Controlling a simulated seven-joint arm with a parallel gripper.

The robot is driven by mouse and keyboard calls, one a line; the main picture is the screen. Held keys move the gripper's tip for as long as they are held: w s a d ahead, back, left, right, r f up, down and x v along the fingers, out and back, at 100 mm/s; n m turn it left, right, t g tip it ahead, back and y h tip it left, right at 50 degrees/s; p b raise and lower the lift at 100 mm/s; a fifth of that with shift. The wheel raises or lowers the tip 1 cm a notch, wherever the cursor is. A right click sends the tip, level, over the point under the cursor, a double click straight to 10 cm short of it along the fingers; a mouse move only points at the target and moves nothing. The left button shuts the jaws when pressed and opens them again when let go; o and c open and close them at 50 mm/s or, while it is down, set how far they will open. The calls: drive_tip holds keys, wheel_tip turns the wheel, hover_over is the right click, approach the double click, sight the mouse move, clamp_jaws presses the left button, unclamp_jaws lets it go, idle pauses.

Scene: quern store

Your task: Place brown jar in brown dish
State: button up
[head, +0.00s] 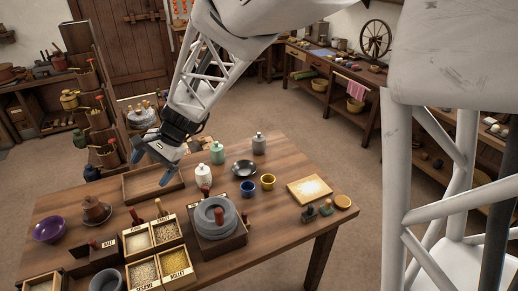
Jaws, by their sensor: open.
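A brown, cone-shaped piece (95,207) that looks like the brown jar stands at the left of the table. It seems to rest on a wider brown dish-like base (97,220); I cannot tell whether that base is a separate dish. My gripper (150,170) is open, with its blue-tipped fingers above the back left of the table, up and to the right of the brown piece. I see nothing between the fingers.
A purple bowl (48,230) is at the left edge. A wooden tray (128,197) lies below my gripper. White (203,175), green (217,153) and grey (259,144) jars stand behind the stone quern (217,217). Grain boxes (139,240) fill the front.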

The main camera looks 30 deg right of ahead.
drive_tip(key=s+d+r+n+t+h, duration=0.1)
drive_tip(key=s+d+r+n+h, duration=0.1)
drive_tip(key=s+d, duration=0.4)
drive_tip(key=s+d+r+n+t+h, duration=0.1)
drive_tip(key=s+d+r+n+h, duration=0.1)
drive_tip(key=s+d, duration=0.4)
drive_tip(key=s+d+r+n+h, duration=0.2)
drive_tip(key=s+d+n+h, duration=0.2)
drive_tip(key=s, duration=1)
drive_tip(key=shift+s+d+r+n+t, duration=0.2)
drive_tip(key=shift+d+r+n+t, duration=0.2)
drive_tip(key=shift+d, duration=0.6)
